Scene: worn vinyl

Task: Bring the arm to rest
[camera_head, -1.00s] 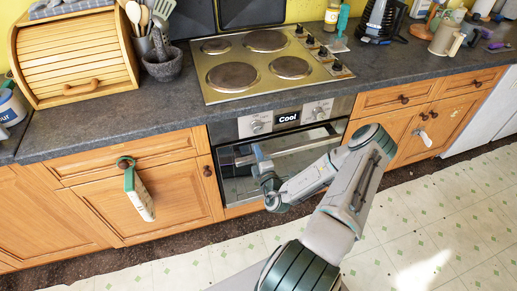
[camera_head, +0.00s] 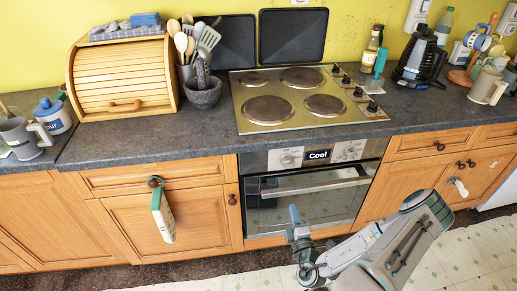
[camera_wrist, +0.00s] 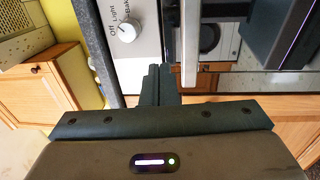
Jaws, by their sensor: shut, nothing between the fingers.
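My gripper (camera_head: 296,226) is in front of the oven, low and to the right of the door's middle left part, with the arm reaching in from the lower right. In the wrist view, its fingers (camera_wrist: 158,85) are together and empty, pointing toward the oven front. The oven (camera_head: 310,200) has a dark glass door, which looks closed, and a steel handle bar (camera_head: 315,187). The handle also shows close beside the fingers in the wrist view (camera_wrist: 190,60); I cannot tell whether they touch. A control knob (camera_wrist: 127,30) shows there too.
The counter (camera_head: 150,135) holds a wooden bread bin (camera_head: 120,85), a stone mortar (camera_head: 203,93), a steel hob (camera_head: 300,120), a kettle (camera_head: 418,60) and a mug (camera_head: 487,88). Some floor (camera_head: 470,255) is clear at lower right.

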